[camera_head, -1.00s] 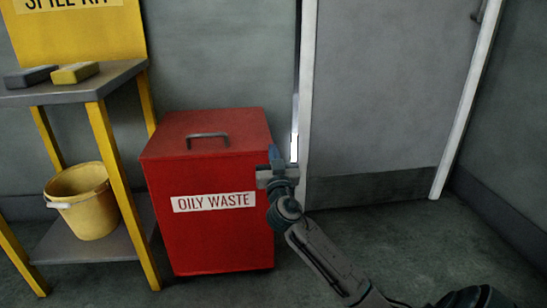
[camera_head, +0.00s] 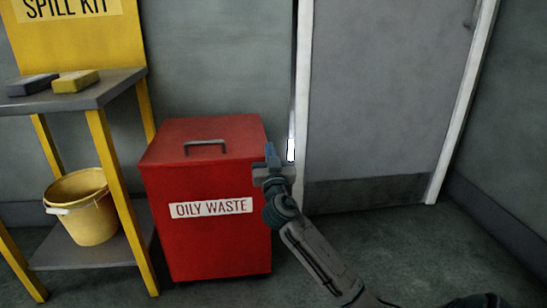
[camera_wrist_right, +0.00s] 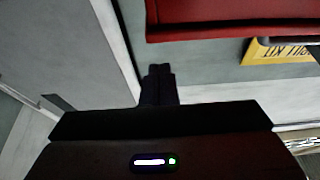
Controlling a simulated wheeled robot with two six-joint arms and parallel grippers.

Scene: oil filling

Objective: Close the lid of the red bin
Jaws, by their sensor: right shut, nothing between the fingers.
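The red bin (camera_head: 215,245) stands on the floor, with an "OILY WASTE" label on its front. Its lid (camera_head: 215,135) lies flat across the top, with a grey handle (camera_head: 206,147) on it; no gap under the lid is visible. My right gripper (camera_head: 271,155) is shut and empty at the lid's right edge; I cannot tell whether it touches the bin. In the right wrist view its fingers (camera_wrist_right: 160,72) point toward the wall, and a red edge of the bin (camera_wrist_right: 215,20) spans the top right. My left gripper is not in view.
A yellow stand (camera_head: 115,190) with a grey shelf stands close to the bin's left, holding a yellow bucket (camera_head: 84,208) and two sponge-like blocks (camera_head: 76,81). A closed grey door (camera_head: 385,90) is at the right. The floor (camera_head: 415,245) in front of it is clear.

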